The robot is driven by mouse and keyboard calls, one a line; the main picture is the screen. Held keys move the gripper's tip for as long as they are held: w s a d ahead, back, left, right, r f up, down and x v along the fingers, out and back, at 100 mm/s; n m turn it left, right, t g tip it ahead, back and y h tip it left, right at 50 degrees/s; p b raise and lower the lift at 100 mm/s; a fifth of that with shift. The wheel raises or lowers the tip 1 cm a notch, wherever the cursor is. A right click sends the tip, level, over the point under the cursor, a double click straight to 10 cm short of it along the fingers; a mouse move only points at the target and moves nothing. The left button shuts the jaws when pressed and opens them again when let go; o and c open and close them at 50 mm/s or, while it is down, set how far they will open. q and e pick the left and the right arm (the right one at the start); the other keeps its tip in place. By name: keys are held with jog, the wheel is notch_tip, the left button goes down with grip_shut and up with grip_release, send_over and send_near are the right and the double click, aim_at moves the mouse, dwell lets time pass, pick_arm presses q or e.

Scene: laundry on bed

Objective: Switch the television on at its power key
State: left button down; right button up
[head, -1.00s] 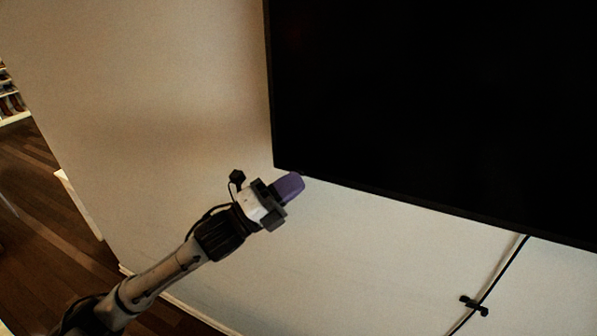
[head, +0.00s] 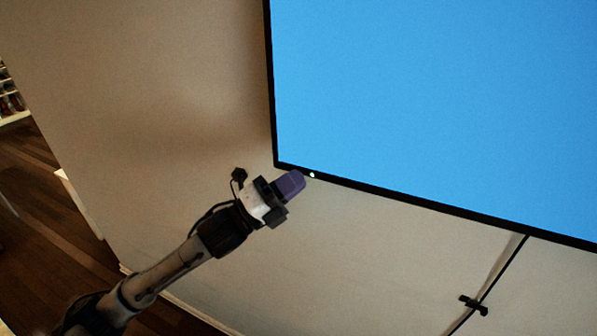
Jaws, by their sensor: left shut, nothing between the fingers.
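The television (head: 430,100) hangs on the wall at the right, its screen lit plain blue inside a thin black frame. I cannot tell whether the fingertips touch the frame. The power key itself cannot be made out apart from the light. My right gripper is not in view.
A black cable (head: 503,270) runs down the wall below the television, with a dark clip (head: 473,305) on it. The pale wall (head: 150,90) is bare to the left. A wooden floor (head: 50,200) and a shelf (head: 12,105) show at the far left.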

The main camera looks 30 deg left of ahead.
pick_arm(q)
jog(key=shift+s, duration=0.8)
jog(key=shift+d, duration=0.1)
jog(key=shift+s+d+b, duration=0.15)
jog(key=shift+s+b, duration=0.15)
jog(key=shift+s, duration=0.95)
jog(key=shift+s+d+b, duration=0.1)
jog(key=shift+s+b, duration=0.2)
jog(key=shift+s, duration=0.95)
